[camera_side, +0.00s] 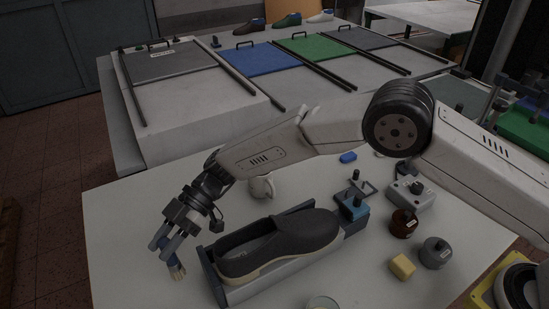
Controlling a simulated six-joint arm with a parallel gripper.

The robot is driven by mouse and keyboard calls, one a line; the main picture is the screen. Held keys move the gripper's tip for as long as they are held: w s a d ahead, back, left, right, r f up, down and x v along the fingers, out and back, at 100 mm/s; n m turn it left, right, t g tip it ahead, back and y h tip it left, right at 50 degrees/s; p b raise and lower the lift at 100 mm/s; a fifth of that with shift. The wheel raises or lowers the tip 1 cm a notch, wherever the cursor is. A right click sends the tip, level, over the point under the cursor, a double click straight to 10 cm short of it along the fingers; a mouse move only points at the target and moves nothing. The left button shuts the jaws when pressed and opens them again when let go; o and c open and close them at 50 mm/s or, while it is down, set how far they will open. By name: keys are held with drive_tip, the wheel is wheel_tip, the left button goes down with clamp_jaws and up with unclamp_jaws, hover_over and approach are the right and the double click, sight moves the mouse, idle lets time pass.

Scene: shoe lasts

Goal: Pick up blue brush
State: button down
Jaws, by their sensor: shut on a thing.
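My gripper (163,247) is at the left of the white table, pointing down, left of the dark shoe. It is shut on the blue brush (174,262), of which a bluish body and a tan lower end show below the fingers. The fingers hide part of the brush. I cannot tell whether its lower end touches the table.
A dark shoe (278,244) sits in a grey holder with a blue clamp (353,206), just right of my gripper. A white mug (262,187) stands behind it. A yellow block (402,267), brown jar (403,223) and grey jar (435,252) stand right. The table's left front is clear.

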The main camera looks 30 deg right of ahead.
drive_tip(key=shift+r, duration=3)
